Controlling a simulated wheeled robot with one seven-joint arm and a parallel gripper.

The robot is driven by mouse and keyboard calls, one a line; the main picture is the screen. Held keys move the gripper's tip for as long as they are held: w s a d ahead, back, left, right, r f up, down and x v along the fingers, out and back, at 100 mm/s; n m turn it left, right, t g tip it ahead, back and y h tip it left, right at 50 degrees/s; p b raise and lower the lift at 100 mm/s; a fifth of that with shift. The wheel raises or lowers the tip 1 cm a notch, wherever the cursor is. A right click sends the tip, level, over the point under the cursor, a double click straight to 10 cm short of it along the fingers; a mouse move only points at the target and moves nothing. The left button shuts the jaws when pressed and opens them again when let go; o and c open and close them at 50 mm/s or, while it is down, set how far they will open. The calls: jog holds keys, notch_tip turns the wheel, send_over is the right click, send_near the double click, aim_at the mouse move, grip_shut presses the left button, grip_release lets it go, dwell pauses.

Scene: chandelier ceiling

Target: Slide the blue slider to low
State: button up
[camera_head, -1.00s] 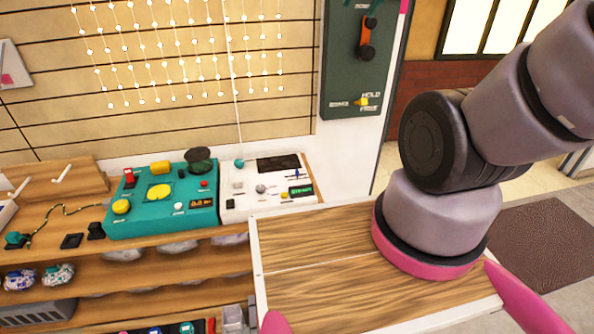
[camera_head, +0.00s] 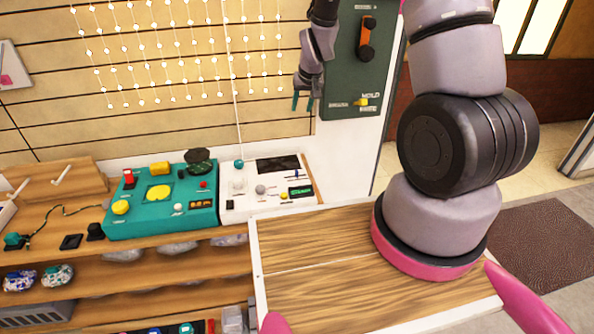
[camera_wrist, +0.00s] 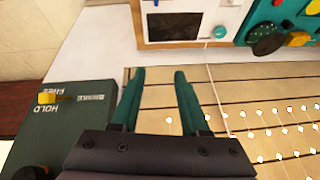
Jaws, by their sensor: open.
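The blue slider (camera_head: 296,175) is a small knob on the white control panel (camera_head: 232,208), below the panel's dark screen (camera_head: 277,164) and above a green-lit display (camera_head: 300,191). Its exact setting is too small to read. My gripper (camera_head: 302,104) is open and empty, pointing down, above and apart from the white panel, in front of the slatted wall. In the wrist view, my two green fingers (camera_wrist: 159,75) are spread, with the screen (camera_wrist: 173,27) beyond their tips at the top. The blue slider is not clearly visible there.
A teal panel (camera_head: 143,219) with buttons stands left of the white one. A dark green wall box (camera_head: 341,88) with a yellow knob (camera_head: 361,102) and an orange handle is close right of my gripper.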

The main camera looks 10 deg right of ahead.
jog(key=n, duration=0.1)
send_near(297, 171)
jog(key=shift+g+h, duration=0.4)
jog(key=x, duration=0.5)
jog(key=a+x, duration=0.1)
jog(key=x, duration=0.2)
jog(key=shift+w+f, duration=0.2)
jog(key=shift+w, duration=0.25)
grip_shut()
